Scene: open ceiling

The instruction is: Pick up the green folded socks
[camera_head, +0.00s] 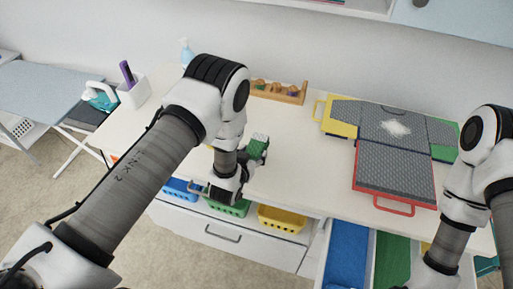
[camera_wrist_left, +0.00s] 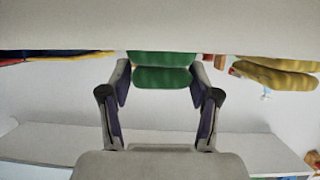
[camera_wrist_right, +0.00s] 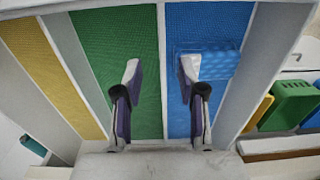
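The green folded socks (camera_wrist_left: 162,77) lie between the two fingers of my left gripper (camera_wrist_left: 160,82) in the left wrist view, close to both fingertips. In the head view the green socks (camera_head: 257,150) show at the end of the left arm, over the white table, partly hidden by my left gripper (camera_head: 254,158). The left fingers are spread wide, and I see no clear squeeze on the socks. My right gripper (camera_wrist_right: 160,75) is open and empty above a drawer with blue and green compartments; its fingers are not clearly seen in the head view.
Yellow folded socks (camera_wrist_left: 275,74) lie to the right in the left wrist view. A wooden rack (camera_head: 279,92) stands at the table's back. Grey folding boards (camera_head: 395,170) cover the right side. Yellow (camera_head: 282,220) and green baskets sit below the front edge. The drawer (camera_head: 348,262) is open.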

